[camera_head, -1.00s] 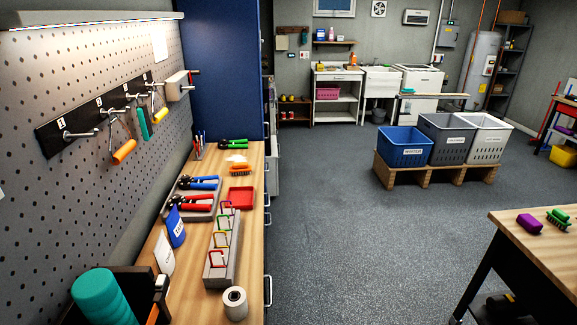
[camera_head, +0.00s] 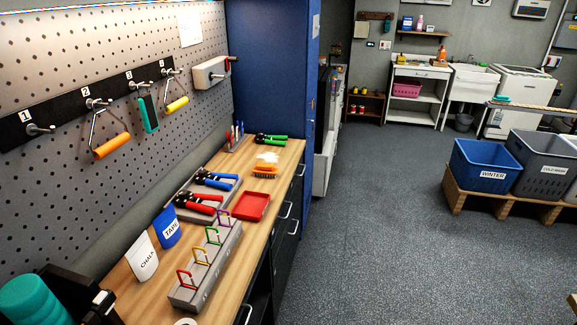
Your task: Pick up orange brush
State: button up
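The orange brush (camera_head: 264,171) lies on the wooden counter (camera_head: 262,221) along the pegboard wall. It has an orange top and a dark lower edge that looks like bristles. A small white object (camera_head: 267,158) sits right behind it, and I cannot tell whether the two touch. A red tray (camera_head: 251,207) is just in front of the brush, nearer to me. My gripper is not in view.
Red-handled (camera_head: 199,203) and blue-handled tools (camera_head: 216,181) lie left of the brush, green-handled ones (camera_head: 271,138) behind. A grey block with coloured shackles (camera_head: 207,266) stands nearer. Bins (camera_head: 487,166) stand right; the floor (camera_head: 380,240) between is clear.

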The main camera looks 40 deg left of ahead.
aim_at(264, 168)
jog(key=i+j+u, duration=0.1)
jog(key=i+u, duration=0.3)
jog(key=i, duration=0.3)
jog(key=i+l+u, duration=0.15)
jog(key=i+u, duration=0.3)
jog(key=i, duration=0.2)
jog(key=i+u, duration=0.4)
jog(key=i+l+u, duration=0.15)
jog(key=i+u, duration=0.25)
jog(key=i, duration=0.15)
jog(key=i+l+u, duration=0.4)
jog(key=i+u, duration=0.15)
jog(key=u, duration=0.3)
jog(key=i+u, duration=0.15)
jog(key=u, duration=0.3)
jog(key=i+l+u, duration=0.1)
jog(key=u, duration=0.35)
jog(key=i+l+u, duration=0.1)
jog(key=u, duration=0.35)
jog(key=i+l+u, duration=0.1)
jog(key=u, duration=0.35)
jog(key=i+l+u, duration=0.1)
jog(key=u, duration=0.25)
jog(key=i+l+u, duration=0.1)
jog(key=l+u, duration=0.2)
jog(key=j, duration=0.1)
